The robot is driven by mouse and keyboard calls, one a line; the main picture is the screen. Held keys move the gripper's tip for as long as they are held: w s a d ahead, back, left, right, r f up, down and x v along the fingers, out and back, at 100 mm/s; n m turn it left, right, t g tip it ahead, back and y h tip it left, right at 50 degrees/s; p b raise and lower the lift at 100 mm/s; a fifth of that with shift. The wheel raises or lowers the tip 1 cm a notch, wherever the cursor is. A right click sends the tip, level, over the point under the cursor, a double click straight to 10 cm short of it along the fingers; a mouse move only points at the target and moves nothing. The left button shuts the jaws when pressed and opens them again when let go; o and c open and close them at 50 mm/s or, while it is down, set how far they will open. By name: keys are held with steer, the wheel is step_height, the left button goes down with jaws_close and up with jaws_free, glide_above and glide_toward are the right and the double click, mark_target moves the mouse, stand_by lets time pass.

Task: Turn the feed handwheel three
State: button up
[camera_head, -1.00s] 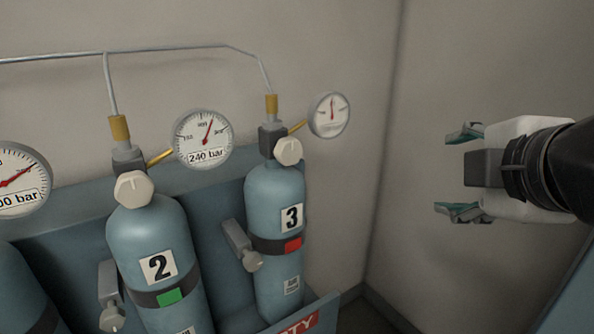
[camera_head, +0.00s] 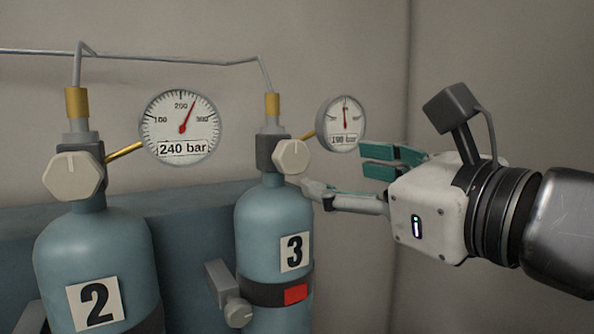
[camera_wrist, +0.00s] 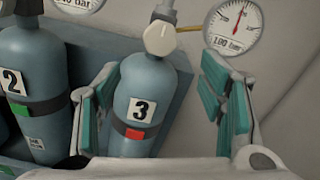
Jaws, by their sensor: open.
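The feed handwheel of cylinder three is a cream faceted knob (camera_head: 292,156) on the grey valve block atop the blue cylinder marked 3 (camera_head: 272,228). In the wrist view the knob (camera_wrist: 160,38) is at the top middle, above the cylinder's label. My gripper (camera_head: 338,170) is open and empty, to the right of the knob, its fingers pointing left. One fingertip appears close to the knob and cylinder neck in the head view; I cannot tell whether it touches. In the wrist view the fingers frame the cylinder.
Cylinder 2 (camera_head: 97,255) with its own cream knob (camera_head: 74,176) stands to the left. A gauge reading 240 bar (camera_head: 180,126) hangs between the cylinders. Cylinder three's gauge (camera_head: 341,124) is just behind the fingers. A grey clamp (camera_head: 225,290) sticks out left of cylinder three.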

mark_target(297, 162)
steer(key=b+x, duration=0.2)
steer(key=x, duration=1)
steer(key=shift+w+a+b, duration=0.1)
steer(key=shift+w+b, duration=0.1)
steer(key=shift+b, duration=0.15)
steer(key=shift+c, duration=0.3)
steer(key=c, duration=1.1)
